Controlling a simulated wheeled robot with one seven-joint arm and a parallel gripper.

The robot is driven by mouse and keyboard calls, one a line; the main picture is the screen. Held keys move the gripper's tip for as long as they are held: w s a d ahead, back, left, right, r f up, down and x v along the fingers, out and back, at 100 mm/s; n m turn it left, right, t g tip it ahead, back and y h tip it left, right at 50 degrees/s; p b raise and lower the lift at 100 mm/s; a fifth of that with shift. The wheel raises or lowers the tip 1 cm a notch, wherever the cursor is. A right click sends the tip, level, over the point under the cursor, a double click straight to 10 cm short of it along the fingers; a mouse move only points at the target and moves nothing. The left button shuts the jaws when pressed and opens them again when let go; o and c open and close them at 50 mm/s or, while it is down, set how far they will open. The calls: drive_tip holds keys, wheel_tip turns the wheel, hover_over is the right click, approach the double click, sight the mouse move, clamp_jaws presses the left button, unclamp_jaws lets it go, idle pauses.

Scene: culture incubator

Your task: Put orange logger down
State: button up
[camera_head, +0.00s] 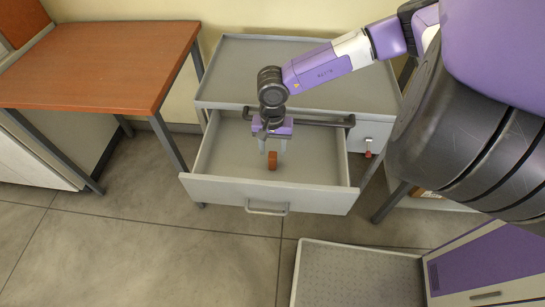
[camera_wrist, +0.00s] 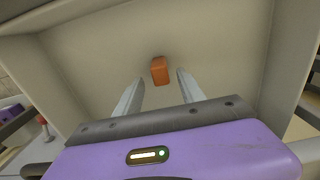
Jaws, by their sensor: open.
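The orange logger (camera_head: 272,161) is a small orange block inside the open drawer (camera_head: 215,187) of the grey cabinet. In the wrist view the logger (camera_wrist: 159,70) stands on the drawer floor, just beyond the fingertips and between their lines. My gripper (camera_head: 273,148) reaches down into the drawer above the logger. Its two pale fingers (camera_wrist: 157,80) are apart with nothing between them. The logger looks apart from both fingers. Nothing else shows on the visible drawer floor.
The cabinet's grey top (camera_head: 235,75) is clear behind my arm. An orange-brown table (camera_head: 100,65) stands at the left. A red-tipped part (camera_head: 368,153) is at the cabinet's right front. A grey tray-like surface (camera_head: 350,275) lies at the lower right. Drawer walls surround my gripper.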

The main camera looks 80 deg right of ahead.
sight(272, 155)
wheel_tip(272, 155, up, 5)
drive_tip(key=shift+f, duration=0.1)
idle(0.7)
